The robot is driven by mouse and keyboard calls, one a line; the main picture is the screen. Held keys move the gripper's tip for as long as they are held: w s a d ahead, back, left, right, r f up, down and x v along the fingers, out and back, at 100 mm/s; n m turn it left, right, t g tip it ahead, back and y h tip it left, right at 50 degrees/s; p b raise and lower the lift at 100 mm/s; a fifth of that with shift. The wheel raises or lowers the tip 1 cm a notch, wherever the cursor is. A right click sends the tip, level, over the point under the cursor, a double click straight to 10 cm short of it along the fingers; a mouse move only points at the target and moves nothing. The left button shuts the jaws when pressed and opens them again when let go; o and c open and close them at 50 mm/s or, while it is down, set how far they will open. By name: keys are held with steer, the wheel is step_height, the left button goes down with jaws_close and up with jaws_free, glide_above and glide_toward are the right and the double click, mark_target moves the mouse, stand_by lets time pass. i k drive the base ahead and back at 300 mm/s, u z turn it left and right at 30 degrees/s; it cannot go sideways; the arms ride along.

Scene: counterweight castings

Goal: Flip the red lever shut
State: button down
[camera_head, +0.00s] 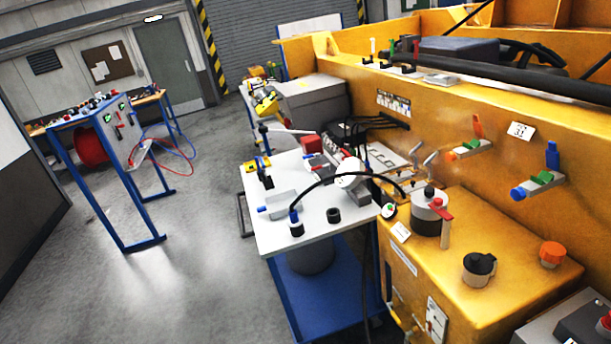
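A red lever (441,212) is on the side of a white and dark cylindrical fitting (428,222), which stands on the yellow housing (500,265) at the right. A pale strip (446,235) hangs below the lever. Whether the lever is open or shut is not clear from here. A small red handle (117,126) also shows on the panel of the blue-framed stand at the left; it is too small to read. I cannot make out my gripper in this view.
A white-topped blue cart (320,240) stands left of the yellow housing, with a black hose (335,174) arching over it. Orange (478,126) and blue (551,155) levers sit on the yellow wall. A black cap (479,268) and orange knob (552,253) are nearby. Grey floor (185,270) is clear at left.

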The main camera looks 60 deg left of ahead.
mark_target(320, 166)
steer(key=k, duration=0.8)
steer(key=u, duration=0.6)
steer(key=i, duration=0.8)
steer(key=u, duration=0.95)
steer(key=i, duration=1.75)
steer(key=z, duration=0.2)
